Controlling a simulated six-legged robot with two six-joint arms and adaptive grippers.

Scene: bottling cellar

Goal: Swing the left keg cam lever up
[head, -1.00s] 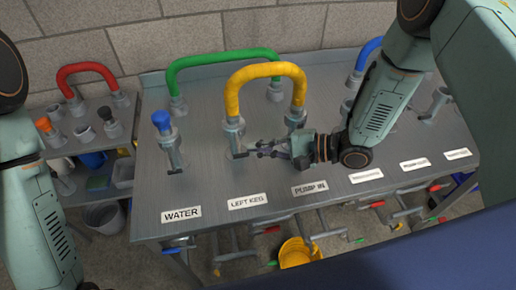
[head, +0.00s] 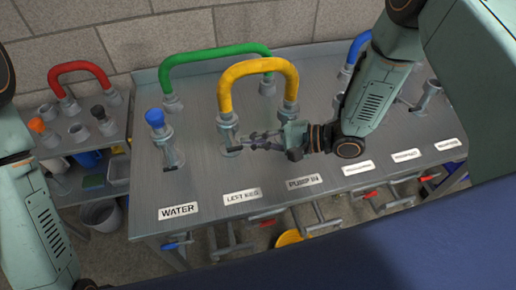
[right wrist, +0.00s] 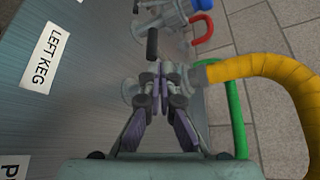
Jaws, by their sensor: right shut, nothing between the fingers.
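The left keg coupling (head: 228,128) is a grey metal fitting with one end of the yellow hose (head: 258,68) on it, behind the LEFT KEG label (head: 241,196). Its cam lever has a dark grip (head: 234,149) low at the front of the fitting. In the right wrist view the dark grip (right wrist: 152,43) shows just past the fingertips. My right gripper (head: 247,143) is shut and empty, its fingertips close beside the lever; I cannot tell whether they touch. It also shows in the right wrist view (right wrist: 157,70). My left gripper is out of view.
The water fitting with a blue cap (head: 155,118) stands to the left. The green hose (head: 215,55) arches behind. A red hose (head: 82,68) is on a side bench. Valves with coloured handles hang below the front edge.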

